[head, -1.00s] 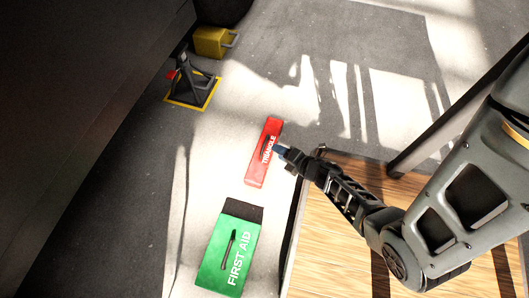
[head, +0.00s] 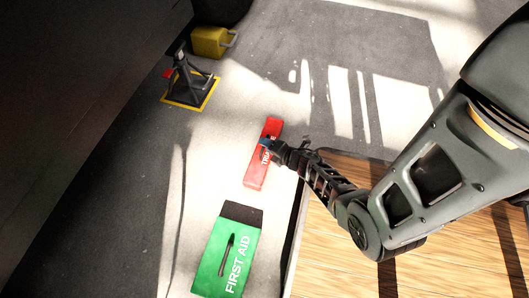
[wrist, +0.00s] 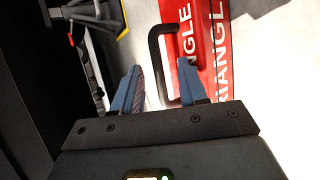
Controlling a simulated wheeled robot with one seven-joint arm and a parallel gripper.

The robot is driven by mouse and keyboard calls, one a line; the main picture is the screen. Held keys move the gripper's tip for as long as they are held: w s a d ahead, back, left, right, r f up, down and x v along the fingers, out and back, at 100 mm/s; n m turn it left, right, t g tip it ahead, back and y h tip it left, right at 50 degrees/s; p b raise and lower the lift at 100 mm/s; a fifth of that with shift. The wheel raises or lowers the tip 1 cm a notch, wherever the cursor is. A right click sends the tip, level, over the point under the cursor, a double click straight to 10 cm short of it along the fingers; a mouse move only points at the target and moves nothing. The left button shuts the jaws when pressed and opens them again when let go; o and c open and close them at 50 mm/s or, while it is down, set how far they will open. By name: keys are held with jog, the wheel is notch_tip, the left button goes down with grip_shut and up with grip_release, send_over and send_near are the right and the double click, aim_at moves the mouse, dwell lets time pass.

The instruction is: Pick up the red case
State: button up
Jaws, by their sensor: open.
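The red case (head: 256,172), lettered TRIANGLE, lies on the sunlit floor left of the wooden surface in the head view. In the wrist view the red case (wrist: 210,45) fills the top right, with its black handle (wrist: 155,62) standing out from it. My gripper (head: 265,145) is over the middle of the case in the head view and hides part of its lettering. In the wrist view my gripper (wrist: 160,80) is open, its two blue fingers on either side of the handle's lower part. I cannot tell whether a finger touches the handle.
A green first aid case (head: 229,255) lies in front of the red case. A jack stand (head: 188,80) on a yellow-edged base and a yellow block (head: 209,41) are farther back. A wooden surface (head: 330,235) is at the right. A dark body lines the left.

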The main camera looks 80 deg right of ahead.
jog(key=shift+c, duration=0.2)
grip_shut()
dwell(1.1)
